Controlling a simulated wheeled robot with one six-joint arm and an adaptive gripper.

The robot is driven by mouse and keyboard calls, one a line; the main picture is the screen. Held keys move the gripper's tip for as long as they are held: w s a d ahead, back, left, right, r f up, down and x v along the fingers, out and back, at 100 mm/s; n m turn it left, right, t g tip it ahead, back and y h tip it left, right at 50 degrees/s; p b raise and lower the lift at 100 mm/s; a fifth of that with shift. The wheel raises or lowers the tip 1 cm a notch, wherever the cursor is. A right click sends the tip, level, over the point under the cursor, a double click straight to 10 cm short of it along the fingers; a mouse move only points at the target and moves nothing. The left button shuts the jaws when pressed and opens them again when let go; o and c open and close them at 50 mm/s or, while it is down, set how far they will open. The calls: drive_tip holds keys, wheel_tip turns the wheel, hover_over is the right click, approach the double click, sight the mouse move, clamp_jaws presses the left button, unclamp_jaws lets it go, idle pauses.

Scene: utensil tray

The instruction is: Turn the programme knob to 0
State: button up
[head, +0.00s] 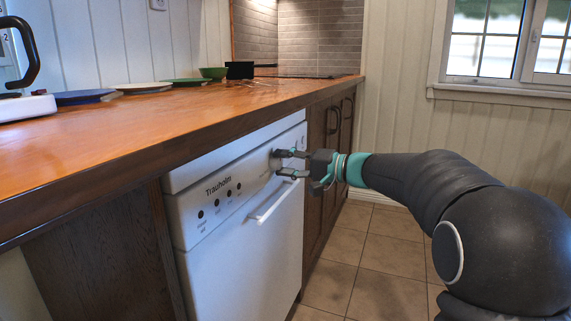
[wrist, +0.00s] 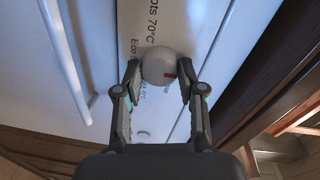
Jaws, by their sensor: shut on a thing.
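My gripper (head: 283,163) reaches in from the right to the far end of that panel. In the wrist view my gripper (wrist: 159,76) has one finger on each side of the knob and is shut on it. In the head view the knob is too small and too covered by the fingers to make out. Panel print includes "70°C" and "Eco"; no 0 is readable.
A white door handle (head: 272,205) sticks out below the panel. Several dark buttons (head: 217,202) line its near end. The wooden worktop (head: 130,130) overhangs above. Dark wooden cabinets (head: 322,165) stand beyond the dishwasher. The tiled floor (head: 370,255) is clear.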

drive_tip(key=o, duration=1.2)
drive_tip(key=shift+c, duration=0.2)
drive_tip(key=v, duration=1.2)
drive_tip(key=shift+r, duration=0.15)
